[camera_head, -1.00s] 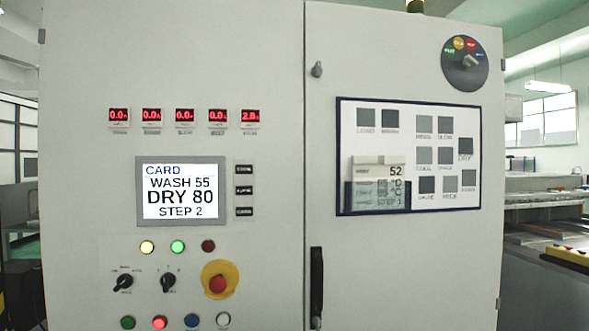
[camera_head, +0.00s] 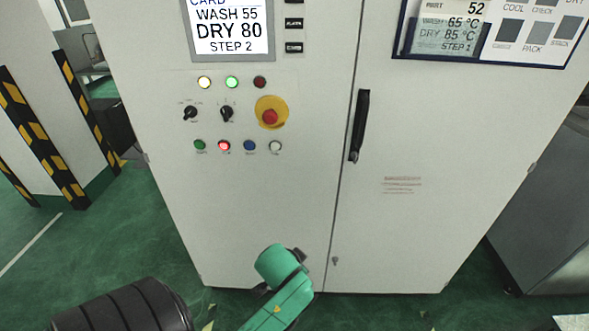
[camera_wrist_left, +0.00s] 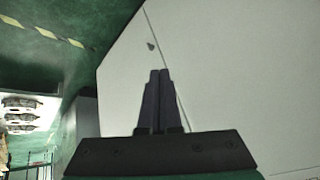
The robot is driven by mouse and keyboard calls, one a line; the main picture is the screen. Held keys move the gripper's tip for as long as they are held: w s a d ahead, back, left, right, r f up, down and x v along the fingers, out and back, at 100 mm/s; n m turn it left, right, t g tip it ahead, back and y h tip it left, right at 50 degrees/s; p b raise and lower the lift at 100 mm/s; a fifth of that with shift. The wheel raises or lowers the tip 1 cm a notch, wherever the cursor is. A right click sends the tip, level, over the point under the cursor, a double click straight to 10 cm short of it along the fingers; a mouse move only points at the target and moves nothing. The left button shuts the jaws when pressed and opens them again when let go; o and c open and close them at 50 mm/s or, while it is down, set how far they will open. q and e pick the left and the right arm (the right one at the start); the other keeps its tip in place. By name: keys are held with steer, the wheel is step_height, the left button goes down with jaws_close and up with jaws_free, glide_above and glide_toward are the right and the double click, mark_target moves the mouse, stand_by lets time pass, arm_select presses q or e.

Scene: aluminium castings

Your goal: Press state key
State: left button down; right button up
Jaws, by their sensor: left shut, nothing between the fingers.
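The cabinet's left display (camera_head: 230,30) reads WASH 55, DRY 80, STEP 2; its top line is cut off. Small dark keys (camera_head: 293,47) stand in a column beside it; their lettering is too small to read surely. On the right door, a framed panel has several grey keys (camera_head: 537,27) with labels including COOL, CHECK and PACK. A second readout (camera_head: 450,25) there shows 52, 65 °C, 85 °C, STEP 1. My left gripper (camera_wrist_left: 159,72) is shut and empty in the left wrist view, in front of plain cabinet surface. My right gripper is not in view.
Below the left display are lamps (camera_head: 232,82), two rotary switches (camera_head: 227,113), a red emergency stop (camera_head: 269,116) and coloured buttons (camera_head: 223,145). A black door handle (camera_head: 359,125) sticks out. A striped pillar (camera_head: 72,120) stands left.

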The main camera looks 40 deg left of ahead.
arm_select(q)
steer(key=w+a+r+n+t+y, duration=0.1)
steer(key=w+a+r+t+y, duration=0.2)
steer(key=r, duration=0.7)
steer(key=w+a+r+n+t+y, duration=0.15)
steer(key=w+a+r, duration=0.25)
steer(key=r, duration=0.6)
steer(key=w+a+r+t+y, duration=0.3)
steer(key=r+t+y, duration=0.1)
steer(key=r, duration=0.7)
steer(key=s+d+r+t+y, duration=0.1)
steer(key=r+y, duration=0.3)
steer(key=r, duration=0.9)
steer(key=s+d+r+t+y, duration=0.1)
steer(key=r+t+y, duration=0.3)
steer(key=r, duration=0.9)
steer(key=shift+s+r, duration=0.25)
steer(key=shift+s, duration=0.3)
